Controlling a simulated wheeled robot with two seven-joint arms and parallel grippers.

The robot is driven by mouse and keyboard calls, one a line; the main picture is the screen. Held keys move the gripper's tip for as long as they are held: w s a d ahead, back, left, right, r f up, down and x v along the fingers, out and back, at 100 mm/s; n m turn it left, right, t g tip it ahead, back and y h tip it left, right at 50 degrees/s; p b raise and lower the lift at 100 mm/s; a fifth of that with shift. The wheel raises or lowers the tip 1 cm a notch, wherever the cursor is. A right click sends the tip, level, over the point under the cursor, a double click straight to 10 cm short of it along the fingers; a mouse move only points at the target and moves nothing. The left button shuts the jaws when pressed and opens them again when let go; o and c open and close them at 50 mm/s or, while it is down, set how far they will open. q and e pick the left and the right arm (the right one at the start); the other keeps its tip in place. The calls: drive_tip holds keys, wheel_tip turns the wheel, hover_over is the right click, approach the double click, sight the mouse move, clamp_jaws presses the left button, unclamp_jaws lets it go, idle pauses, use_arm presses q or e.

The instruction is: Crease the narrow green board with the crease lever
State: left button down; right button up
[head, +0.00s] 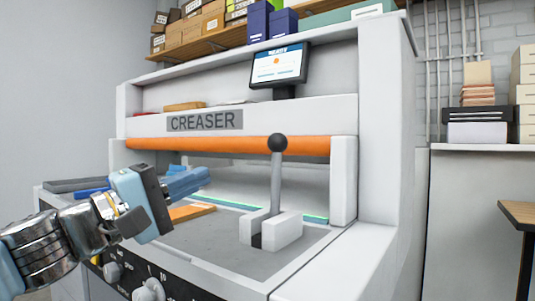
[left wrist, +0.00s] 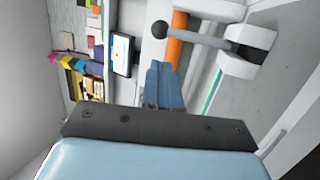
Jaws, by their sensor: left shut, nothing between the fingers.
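The crease lever (head: 277,175) has a grey shaft and a black ball knob. It stands nearly upright in a white slotted block at the front right of the creaser (head: 350,110); it also shows in the left wrist view (left wrist: 195,36). My right gripper is in neither view.
An orange piece (head: 190,212) lies on the grey bed behind my left gripper. A screen (head: 279,66) stands on the machine. Boxes fill the shelf (head: 190,44) above. A wooden table edge (head: 518,212) is at the far right. Knobs (head: 148,290) are on the front panel.

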sight(269, 147)
use_arm(q)
drive_tip(key=p+x, duration=0.3)
drive_tip(key=x, duration=0.9)
drive_tip(key=shift+w+d+r+p, duration=0.1)
drive_tip(key=shift+w+d+p, duration=0.2)
drive_tip(key=shift+p, duration=0.1)
drive_tip(key=shift+w+d+r, duration=0.1)
drive_tip(key=shift+w+d, duration=0.35)
drive_tip(key=shift+p, duration=0.3)
drive_tip(key=w+d+r+y+p, duration=0.1)
drive_tip(key=p, duration=0.4)
drive_tip(key=shift+w+g, duration=0.1)
drive_tip(key=shift+g, duration=0.2)
drive_tip(key=shift+f+y+p, duration=0.15)
drive_tip(key=shift+y+p, duration=0.15)
drive_tip(key=shift+p, duration=0.05)
drive_tip(key=shift+f, duration=0.1)
drive_tip(key=shift+w, duration=0.1)
